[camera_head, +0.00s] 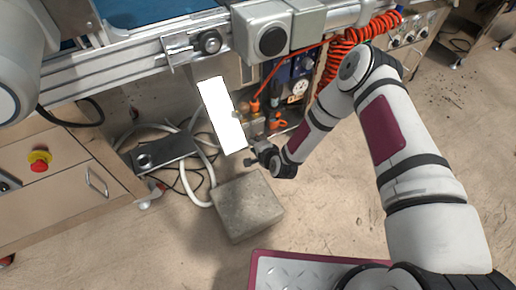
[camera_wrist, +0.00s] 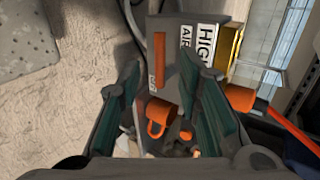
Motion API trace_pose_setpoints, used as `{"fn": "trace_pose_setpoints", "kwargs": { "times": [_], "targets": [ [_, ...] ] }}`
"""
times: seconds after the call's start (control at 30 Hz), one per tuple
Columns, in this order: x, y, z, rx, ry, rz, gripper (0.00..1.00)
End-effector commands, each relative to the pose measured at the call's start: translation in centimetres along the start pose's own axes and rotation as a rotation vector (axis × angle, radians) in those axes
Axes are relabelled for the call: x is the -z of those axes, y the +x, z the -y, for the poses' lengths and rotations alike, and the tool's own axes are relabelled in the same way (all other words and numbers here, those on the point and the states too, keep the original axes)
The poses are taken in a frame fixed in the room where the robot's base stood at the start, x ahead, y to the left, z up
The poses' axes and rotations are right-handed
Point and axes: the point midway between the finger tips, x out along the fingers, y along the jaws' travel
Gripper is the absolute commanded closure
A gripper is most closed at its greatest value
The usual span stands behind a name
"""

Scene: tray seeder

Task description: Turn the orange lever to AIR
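The orange lever (camera_wrist: 159,60) shows in the wrist view as a straight bar on the face of a dark grey box (camera_wrist: 176,30). White labels are beside it; the large one (camera_wrist: 204,45) reads "HIGH", and a smaller one (camera_wrist: 187,38) reads "AIR". Another small label (camera_wrist: 152,78) by the lever's lower end is hard to read. My gripper (camera_wrist: 161,70) is open, with one finger on each side of the lever in the picture. I cannot tell whether it touches. In the head view my gripper (camera_head: 258,156) is beside the machine's fittings; I cannot pick out the lever there.
Orange fittings (camera_wrist: 158,115) sit between my fingers lower down, and another (camera_wrist: 240,98) is at the right. In the head view a blank white panel (camera_head: 222,115) hangs left of my gripper. A concrete block (camera_head: 247,206) stands on the floor, with hoses (camera_head: 199,188) beside it.

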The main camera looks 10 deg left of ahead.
Motion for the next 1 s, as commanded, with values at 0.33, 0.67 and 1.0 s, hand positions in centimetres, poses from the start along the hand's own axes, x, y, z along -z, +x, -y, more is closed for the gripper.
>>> {"fn": "trace_pose_setpoints", "kwargs": {
  "times": [0.33, 0.67, 1.0],
  "targets": [
    [0.0, -4.9, 0.0, 0.000, 0.001, 0.001, 0.68],
    [0.0, -5.4, 0.0, 0.001, 0.001, 0.001, 0.68],
    [0.0, -5.4, 0.1, -0.001, -0.003, 0.001, 0.68]
  ]
}}
